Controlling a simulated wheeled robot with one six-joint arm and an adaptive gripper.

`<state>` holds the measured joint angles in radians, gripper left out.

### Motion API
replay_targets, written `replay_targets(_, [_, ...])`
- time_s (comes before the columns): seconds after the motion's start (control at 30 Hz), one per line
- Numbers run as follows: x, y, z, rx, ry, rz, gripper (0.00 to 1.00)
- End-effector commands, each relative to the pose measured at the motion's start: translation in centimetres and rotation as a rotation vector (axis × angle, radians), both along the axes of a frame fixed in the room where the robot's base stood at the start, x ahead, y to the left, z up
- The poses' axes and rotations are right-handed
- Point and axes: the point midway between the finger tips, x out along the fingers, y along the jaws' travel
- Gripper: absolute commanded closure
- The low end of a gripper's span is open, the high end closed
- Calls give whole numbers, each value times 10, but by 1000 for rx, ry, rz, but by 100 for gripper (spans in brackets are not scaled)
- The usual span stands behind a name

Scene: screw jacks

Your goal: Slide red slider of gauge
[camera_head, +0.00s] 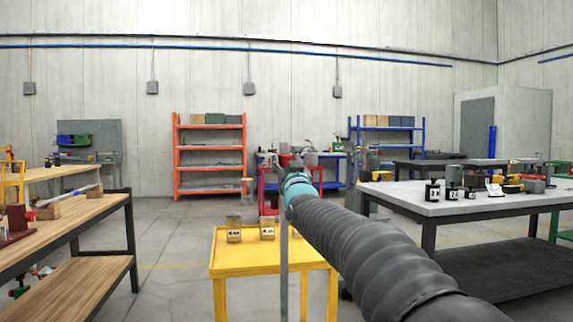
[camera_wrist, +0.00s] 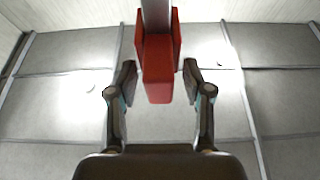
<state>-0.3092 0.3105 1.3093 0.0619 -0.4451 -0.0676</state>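The red slider (camera_wrist: 160,72) sits on a grey vertical bar of the gauge (camera_wrist: 156,15) in the wrist view. My gripper (camera_wrist: 159,68) is open, with one dark finger on each side of the slider. A narrow gap shows between each fingertip and the slider, so I see no contact. In the head view, a thin grey upright bar (camera_head: 284,265), seemingly the gauge, stands in front of the yellow table. My arm reaches up to its upper part and my gripper (camera_head: 290,170) is too small and covered to read there. I cannot clearly pick out the slider in that view.
A yellow table (camera_head: 238,263) with small labelled blocks is behind the bar. A wooden bench (camera_head: 85,212) stands left, and a grey-topped table (camera_head: 410,193) with dark weights stands right. Orange shelves (camera_head: 209,146) are at the back. Open floor lies left of the yellow table.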

Motion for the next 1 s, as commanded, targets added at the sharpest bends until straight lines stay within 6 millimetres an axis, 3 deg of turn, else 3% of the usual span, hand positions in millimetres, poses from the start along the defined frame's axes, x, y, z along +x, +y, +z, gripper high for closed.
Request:
replay_targets(0.37, [-12, -4, -5, -1, 2, 0, 50])
replay_targets(1.0, [-98, -28, -42, 0, 1, 0, 50])
